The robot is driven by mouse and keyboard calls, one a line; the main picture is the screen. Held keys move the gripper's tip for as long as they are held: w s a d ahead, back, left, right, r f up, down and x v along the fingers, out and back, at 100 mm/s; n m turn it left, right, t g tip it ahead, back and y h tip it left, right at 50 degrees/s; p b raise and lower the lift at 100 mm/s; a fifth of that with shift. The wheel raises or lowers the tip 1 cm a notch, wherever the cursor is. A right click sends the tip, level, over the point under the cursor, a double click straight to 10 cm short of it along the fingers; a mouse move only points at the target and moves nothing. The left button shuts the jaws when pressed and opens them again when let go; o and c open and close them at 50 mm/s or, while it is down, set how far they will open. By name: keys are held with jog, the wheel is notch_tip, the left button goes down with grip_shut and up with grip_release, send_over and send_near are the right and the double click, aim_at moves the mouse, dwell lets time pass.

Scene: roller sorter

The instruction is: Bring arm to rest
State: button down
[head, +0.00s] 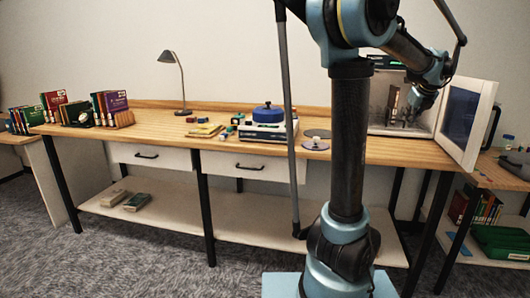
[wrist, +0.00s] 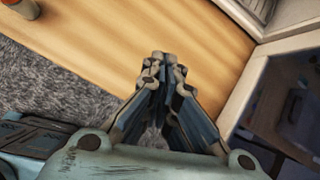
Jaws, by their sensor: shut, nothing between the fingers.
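My arm rises in front of the workbench in the head view and bends over to the right. My gripper (head: 410,112) hangs in front of the open white cabinet (head: 452,62) at the right end of the bench. In the wrist view my gripper (wrist: 163,62) has its two fingers together and nothing between them. Below it are the wooden bench top (wrist: 150,30) and the grey carpet (wrist: 60,75). The cabinet's open door (head: 465,115) stands to the right of the gripper.
The workbench (head: 230,147) holds a desk lamp (head: 176,80), books (head: 110,102) and a device with a blue lid (head: 267,114). A small round metal piece (head: 316,143) lies near the bench's front edge. Another table (head: 500,172) stands at the far right. Carpet in front is clear.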

jog(key=s+a+f+n+g+y, duration=0.1)
jog(key=s+a+f+n, duration=0.2)
jog(key=a+n, duration=0.45)
jog(key=s+a+f+n+g, duration=0.1)
jog(key=s+a+f+n, duration=0.25)
jog(key=a, duration=0.65)
jog(key=s+a+f+n+g+y, duration=0.1)
jog(key=s+a+f+n, duration=0.1)
jog(key=a+f+n, duration=0.5)
jog(key=s+a+f+n+g, duration=0.1)
jog(key=s+a+f+n, duration=0.5)
jog(key=s+n, duration=0.2)
jog(key=s+a+f+n+g+h, duration=0.1)
jog(key=s+a+f+n, duration=0.5)
jog(key=s, duration=0.4)
jog(key=a+n, duration=0.1)
jog(key=n, duration=0.1)
jog(key=shift+f+n, duration=0.3)
jog(key=shift+f, duration=0.05)
jog(key=shift+w, duration=0.1)
jog(key=shift+w+f, duration=0.2)
jog(key=shift+w, duration=0.15)
